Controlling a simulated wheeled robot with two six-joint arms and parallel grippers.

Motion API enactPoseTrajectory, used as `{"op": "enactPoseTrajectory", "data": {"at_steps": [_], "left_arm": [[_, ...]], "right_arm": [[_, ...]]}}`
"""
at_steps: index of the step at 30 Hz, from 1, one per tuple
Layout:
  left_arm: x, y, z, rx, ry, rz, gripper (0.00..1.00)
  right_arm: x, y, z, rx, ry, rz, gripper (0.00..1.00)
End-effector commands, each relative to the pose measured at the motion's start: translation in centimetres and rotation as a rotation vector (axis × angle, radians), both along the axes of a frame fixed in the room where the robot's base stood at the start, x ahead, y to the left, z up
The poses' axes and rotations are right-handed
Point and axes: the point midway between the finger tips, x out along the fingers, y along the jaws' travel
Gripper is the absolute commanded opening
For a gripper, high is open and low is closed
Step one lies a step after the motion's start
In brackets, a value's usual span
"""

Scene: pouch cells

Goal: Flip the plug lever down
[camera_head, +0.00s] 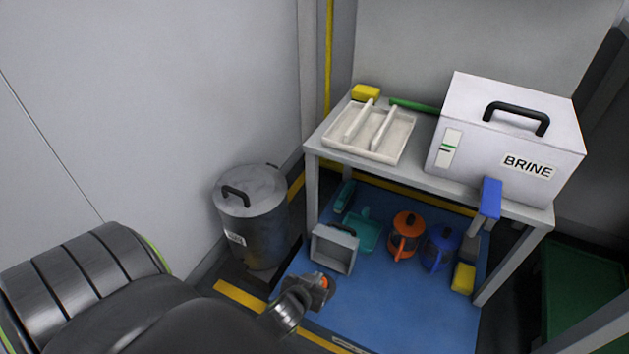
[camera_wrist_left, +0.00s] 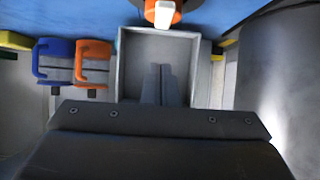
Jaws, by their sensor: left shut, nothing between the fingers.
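A blue lever (camera_head: 490,197) stands upright at the front of the white BRINE box (camera_head: 470,115), above a grey piece. It looks like the plug lever, but no label shows this. My left gripper (camera_head: 323,285) is low over the blue mat, well left of and below that lever and apart from it. In the left wrist view my left gripper (camera_wrist_left: 160,80) has its fingers together and empty, in front of an open grey bin (camera_wrist_left: 128,65). An orange and white part (camera_wrist_left: 163,12) shows beyond the bin. My right gripper is not in view.
Below, on the blue mat (camera_head: 400,320), are the grey bin (camera_head: 335,250), an orange jug (camera_head: 405,235) and a blue jug (camera_head: 438,247). A metal drum (camera_head: 255,225) stands left. The mat's front is clear.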

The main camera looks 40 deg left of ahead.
Motion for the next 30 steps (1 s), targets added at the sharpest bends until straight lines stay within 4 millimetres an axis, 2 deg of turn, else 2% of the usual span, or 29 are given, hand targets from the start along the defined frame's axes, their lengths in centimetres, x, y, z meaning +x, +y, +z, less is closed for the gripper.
{"op": "enactPoseTrajectory", "data": {"at_steps": [1,2,3,9,15,20,30], "left_arm": [[0.2,0.1,1.3,0.001,0.0,-0.002,0.0],[0.0,0.1,1.3,0.001,0.002,-0.002,0.0],[-1.5,-0.2,0.0,-0.001,0.007,-0.001,0.0],[-5.8,-1.3,-1.6,0.0,0.004,-0.001,0.0],[-8.3,-1.9,-2.3,0.0,0.002,-0.001,0.0],[-9.1,-2.1,-2.4,-0.001,0.001,-0.001,0.0],[-9.2,-2.1,-2.3,0.0,0.0,-0.001,0.0]], "right_arm": [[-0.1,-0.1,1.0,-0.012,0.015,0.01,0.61],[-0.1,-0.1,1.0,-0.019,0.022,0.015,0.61],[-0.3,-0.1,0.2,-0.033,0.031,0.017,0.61],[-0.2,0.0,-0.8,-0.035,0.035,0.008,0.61],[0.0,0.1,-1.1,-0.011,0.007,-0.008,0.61],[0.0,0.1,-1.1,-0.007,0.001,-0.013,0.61],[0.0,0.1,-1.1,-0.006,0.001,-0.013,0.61]]}}
